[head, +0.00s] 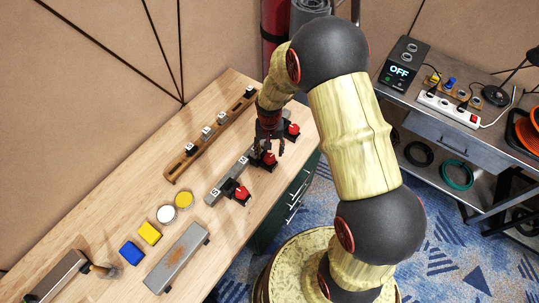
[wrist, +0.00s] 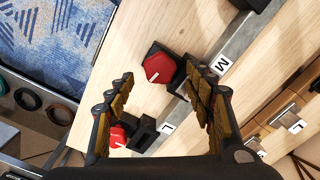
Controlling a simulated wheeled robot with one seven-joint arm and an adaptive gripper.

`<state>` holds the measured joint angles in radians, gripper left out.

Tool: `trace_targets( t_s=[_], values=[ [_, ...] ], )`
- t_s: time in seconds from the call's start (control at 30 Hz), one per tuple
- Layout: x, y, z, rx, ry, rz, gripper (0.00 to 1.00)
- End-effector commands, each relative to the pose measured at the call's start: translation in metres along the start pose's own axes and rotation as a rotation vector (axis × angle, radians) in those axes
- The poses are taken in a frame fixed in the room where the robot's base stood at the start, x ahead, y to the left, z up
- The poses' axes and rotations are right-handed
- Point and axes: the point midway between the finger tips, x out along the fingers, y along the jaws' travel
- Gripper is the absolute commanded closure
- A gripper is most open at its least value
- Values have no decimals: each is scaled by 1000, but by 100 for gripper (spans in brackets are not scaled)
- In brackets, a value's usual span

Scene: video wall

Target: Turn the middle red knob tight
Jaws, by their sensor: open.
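Three red knobs on black mounts sit along a grey metal rail (head: 213,197) at the bench's front edge. The middle red knob (head: 269,161) has a white line on its face. In the wrist view this knob (wrist: 157,69) is beside the label M, just beyond and between my fingertips. My gripper (head: 268,150) is open and empty, pointing down over the middle knob, partly hiding its mount. I cannot tell whether a finger touches the knob. The far knob (head: 293,130) shows by label L in the wrist view (wrist: 117,137). The near knob (head: 242,194) is toward the front left.
A wooden rack (head: 183,165) with labelled pieces stands behind the rail. Yellow (head: 184,198) and white (head: 166,214) round tins, yellow and blue blocks and a grey metal box (head: 178,258) lie to the left. A side table with a power strip (head: 448,109) is at right.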

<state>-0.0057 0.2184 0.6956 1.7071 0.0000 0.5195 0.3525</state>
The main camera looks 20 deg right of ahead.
Motion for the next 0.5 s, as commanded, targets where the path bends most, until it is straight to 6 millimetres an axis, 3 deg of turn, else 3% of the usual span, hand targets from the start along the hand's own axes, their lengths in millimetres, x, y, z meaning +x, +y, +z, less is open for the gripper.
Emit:
trace_targets(
  t_s=[0.1, 0.3, 0.5],
  values=[
    [-27, 0, -1, 0, 4, -1, 46],
    [-62, 0, -1, 0, 3, -1, 46],
    [-80, 0, 0, 0, -1, 0, 46]
  ],
)
